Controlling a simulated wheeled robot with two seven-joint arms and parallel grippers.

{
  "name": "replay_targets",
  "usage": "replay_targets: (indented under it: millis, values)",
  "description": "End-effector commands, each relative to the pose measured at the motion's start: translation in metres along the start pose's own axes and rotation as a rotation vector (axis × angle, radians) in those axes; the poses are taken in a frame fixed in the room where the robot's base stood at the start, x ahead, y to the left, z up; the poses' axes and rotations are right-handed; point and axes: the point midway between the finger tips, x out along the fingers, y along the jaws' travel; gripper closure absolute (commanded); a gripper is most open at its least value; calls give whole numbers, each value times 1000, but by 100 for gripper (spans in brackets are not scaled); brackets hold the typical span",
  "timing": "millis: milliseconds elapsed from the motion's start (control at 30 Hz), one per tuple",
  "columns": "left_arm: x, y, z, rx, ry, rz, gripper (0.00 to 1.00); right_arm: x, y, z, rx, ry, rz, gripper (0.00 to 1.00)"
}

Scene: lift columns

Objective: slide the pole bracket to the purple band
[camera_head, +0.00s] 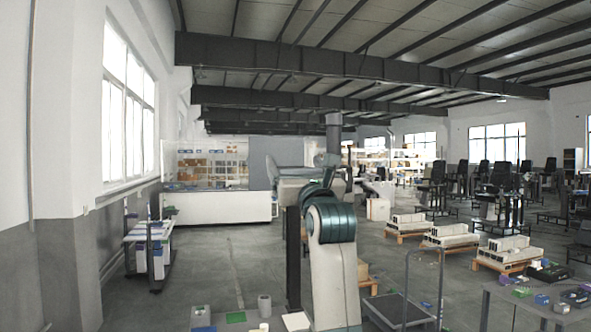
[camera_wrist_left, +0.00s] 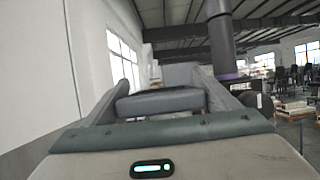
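A dark grey upright pole (camera_head: 333,132) rises behind my left arm; it shows larger at the upper right in the left wrist view (camera_wrist_left: 219,45). A purple band (camera_wrist_left: 228,77) shows low on the pole, just beyond the right finger. I cannot clearly make out the pole bracket; the lower pole is hidden by my arm and gripper. My left gripper (camera_head: 297,164) is raised close to the pole. In the left wrist view its fingers (camera_wrist_left: 165,78) stand apart, with a grey bar low between them and no object visible between the tips. My right gripper is out of view.
A grey table (camera_head: 500,305) with small items is at the lower right. A wheeled cart (camera_head: 405,295) stands beside it. Pallets with pale blocks (camera_head: 450,236) lie farther back.

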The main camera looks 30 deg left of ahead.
Motion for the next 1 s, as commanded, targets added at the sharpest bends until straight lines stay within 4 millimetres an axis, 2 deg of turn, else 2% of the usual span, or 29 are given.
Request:
replay_targets:
  millis: [367,567,767,1000]
  values:
    - [-2,0,-2,0,2,0,14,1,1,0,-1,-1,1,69]
    - [-14,-1,-3,-1,2,-1,14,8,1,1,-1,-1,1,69]
    - [-43,-1,-5,-3,1,-2,14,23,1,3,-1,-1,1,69]
    - [-90,-1,-6,-3,1,-1,14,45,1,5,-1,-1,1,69]
